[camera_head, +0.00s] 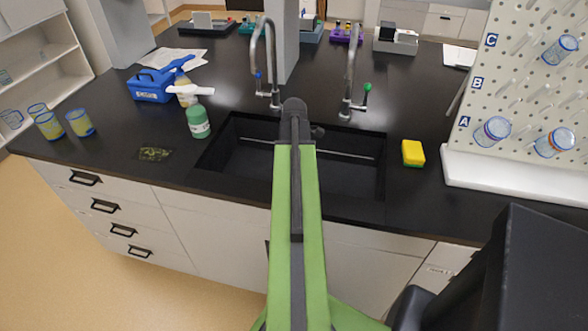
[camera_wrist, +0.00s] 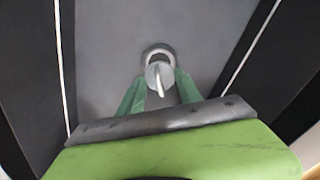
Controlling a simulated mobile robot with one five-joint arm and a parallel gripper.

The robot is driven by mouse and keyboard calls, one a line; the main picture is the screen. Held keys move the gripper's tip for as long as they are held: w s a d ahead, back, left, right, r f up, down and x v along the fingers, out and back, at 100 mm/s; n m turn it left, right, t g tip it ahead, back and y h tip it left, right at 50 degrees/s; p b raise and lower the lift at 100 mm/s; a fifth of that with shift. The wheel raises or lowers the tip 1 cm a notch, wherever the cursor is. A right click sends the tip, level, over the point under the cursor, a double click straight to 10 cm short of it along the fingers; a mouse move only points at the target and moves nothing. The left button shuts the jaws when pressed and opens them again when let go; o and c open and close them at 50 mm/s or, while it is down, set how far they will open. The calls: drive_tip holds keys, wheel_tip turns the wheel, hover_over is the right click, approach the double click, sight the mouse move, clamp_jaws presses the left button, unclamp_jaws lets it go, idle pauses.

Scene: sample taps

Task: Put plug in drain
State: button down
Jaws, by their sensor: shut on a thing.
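In the wrist view my gripper (camera_wrist: 159,90) has its green fingers shut on a small grey round plug (camera_wrist: 153,73) with a pale upright tab. The drain (camera_wrist: 158,50), a light metal ring with a dark opening, lies just beyond the plug on the grey sink floor (camera_wrist: 100,40). The plug overlaps the near edge of the drain in this view; I cannot tell whether they touch. In the head view the black sink (camera_head: 350,165) is set in the counter. My green arm reaches over it and hides the gripper, plug and drain.
Two taps (camera_head: 270,60) (camera_head: 350,80) stand behind the sink. A green spray bottle (camera_head: 198,120) and blue caddy (camera_head: 152,88) are to its left. A yellow sponge (camera_head: 413,152) and a white pegboard rack (camera_head: 520,90) are to its right. Sink walls surround my gripper.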

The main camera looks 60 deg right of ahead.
drive_tip(key=shift+f+b, duration=2.45)
drive_tip(key=shift+f, duration=0.5)
drive_tip(key=shift+f, duration=0.15)
drive_tip(key=c, duration=0.7)
unclamp_jaws()
wheel_tip(320, 180, up, 20)
drive_tip(key=p, duration=1.9)
drive_tip(key=shift+w+p, duration=0.1)
drive_tip(key=shift+p, duration=0.25)
